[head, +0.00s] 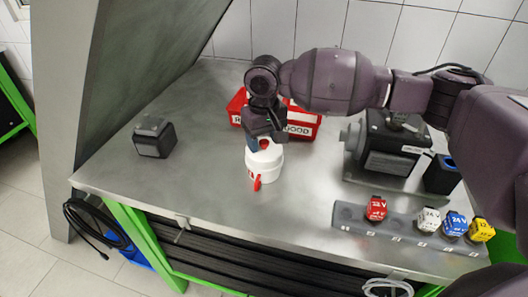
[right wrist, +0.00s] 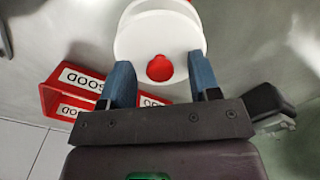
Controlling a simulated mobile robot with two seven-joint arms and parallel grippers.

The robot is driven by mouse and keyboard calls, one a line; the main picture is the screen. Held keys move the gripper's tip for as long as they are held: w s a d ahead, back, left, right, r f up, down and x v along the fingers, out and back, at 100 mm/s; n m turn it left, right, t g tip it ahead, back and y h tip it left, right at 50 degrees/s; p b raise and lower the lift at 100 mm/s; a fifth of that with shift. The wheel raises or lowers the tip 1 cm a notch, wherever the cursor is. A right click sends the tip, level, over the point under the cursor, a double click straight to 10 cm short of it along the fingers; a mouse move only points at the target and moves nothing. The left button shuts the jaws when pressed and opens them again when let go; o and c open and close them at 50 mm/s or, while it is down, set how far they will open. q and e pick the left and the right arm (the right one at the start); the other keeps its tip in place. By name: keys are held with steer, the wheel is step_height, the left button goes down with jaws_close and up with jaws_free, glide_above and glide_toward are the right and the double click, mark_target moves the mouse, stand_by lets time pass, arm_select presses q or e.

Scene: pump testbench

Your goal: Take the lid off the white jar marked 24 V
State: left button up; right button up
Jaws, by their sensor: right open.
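The white jar (head: 266,172) stands upright near the middle of the steel bench. A red tag hangs on its front; its marking is not readable here. Its white lid (right wrist: 150,35) sits on top and has a red knob (right wrist: 159,68). My right gripper (head: 257,146) is over the jar, pointing down at the lid. In the right wrist view its two blue fingers (right wrist: 160,72) stand open on either side of the red knob, with gaps to it. The gripper partly hides the lid in the head view. My left gripper is not in view.
A red bin (head: 303,124) labelled GOOD stands just behind the jar. A black-and-grey block (head: 154,137) sits at left. A pump unit (head: 392,145) is at right, behind a grey rail (head: 349,216) with several coloured cubes. The bench front left is clear.

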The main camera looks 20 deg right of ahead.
steer(key=shift+c, duration=0.3)
steer(key=c, duration=0.8)
steer(key=shift+r, duration=0.15)
